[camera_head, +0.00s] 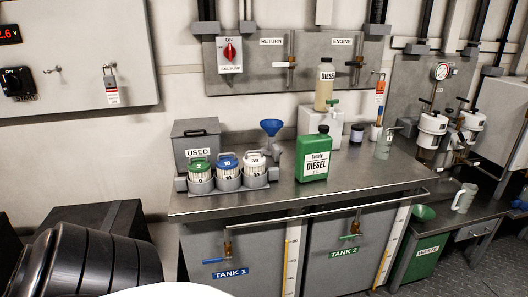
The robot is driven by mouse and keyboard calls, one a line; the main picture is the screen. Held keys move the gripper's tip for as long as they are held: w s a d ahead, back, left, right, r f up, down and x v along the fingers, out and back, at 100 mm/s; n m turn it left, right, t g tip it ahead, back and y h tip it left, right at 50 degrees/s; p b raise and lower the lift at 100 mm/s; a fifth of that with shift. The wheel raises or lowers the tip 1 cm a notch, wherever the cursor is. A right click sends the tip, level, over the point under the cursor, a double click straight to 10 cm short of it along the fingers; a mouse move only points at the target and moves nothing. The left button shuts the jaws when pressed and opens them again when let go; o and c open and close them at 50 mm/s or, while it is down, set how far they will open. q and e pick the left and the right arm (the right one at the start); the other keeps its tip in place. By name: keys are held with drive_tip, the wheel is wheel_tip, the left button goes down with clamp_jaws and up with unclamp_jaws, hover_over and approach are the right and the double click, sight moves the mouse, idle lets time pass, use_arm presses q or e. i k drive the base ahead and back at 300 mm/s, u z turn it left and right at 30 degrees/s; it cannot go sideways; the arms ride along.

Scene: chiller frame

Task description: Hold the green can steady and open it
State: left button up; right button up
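The green can (314,158), with a white DIESEL label, stands upright on the right half of the steel workbench (365,177). Neither of my grippers is in view, and nothing is touching the can.
Left of the can stand several lidded filter canisters (228,172) in a grey rack, a USED bin (196,140) and a blue funnel (271,127). Behind it a DIESEL bottle (325,84) stands on a white block (331,125).

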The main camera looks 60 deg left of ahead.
sight(312, 151)
drive_tip(key=u, duration=1.25)
drive_tip(key=k, duration=0.4)
drive_tip(key=z, duration=1.2)
drive_tip(key=i, duration=0.3)
drive_tip(key=u, duration=0.95)
drive_tip(key=i, duration=0.8)
drive_tip(key=u, duration=0.85)
